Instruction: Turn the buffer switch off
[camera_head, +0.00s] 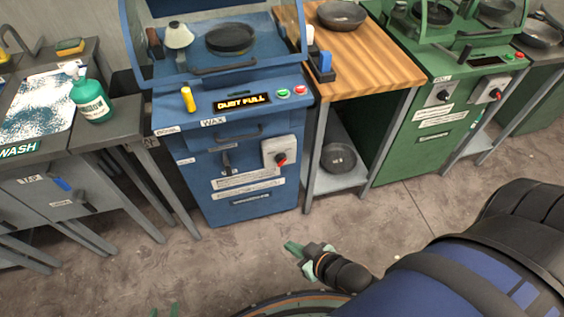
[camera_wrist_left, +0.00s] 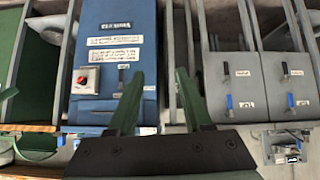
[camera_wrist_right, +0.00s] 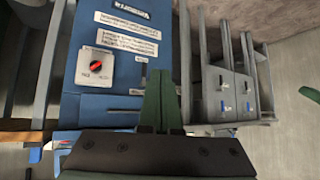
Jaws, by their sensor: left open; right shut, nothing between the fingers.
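A grey switch box with a red-and-black knob (camera_head: 280,159) is on the front of the blue machine (camera_head: 205,187). The knob also shows in the left wrist view (camera_wrist_left: 83,80) and the right wrist view (camera_wrist_right: 96,66). Its small lettering is too blurred to read. My right gripper (camera_head: 292,247) is shut and empty, low in front of the blue machine and apart from the box. Its green fingers are together in the right wrist view (camera_wrist_right: 161,98). My left gripper (camera_head: 165,311) shows only its green fingertips at the bottom edge; the left wrist view (camera_wrist_left: 158,102) shows it open and empty.
A black lever (camera_head: 226,163) is left of the box. A lit "DUST FULL" sign (camera_head: 242,102) is above. A grey wash station (camera_head: 60,185) stands left, a wooden-top table (camera_head: 365,55) and a green machine (camera_head: 425,125) right. The floor in front is clear.

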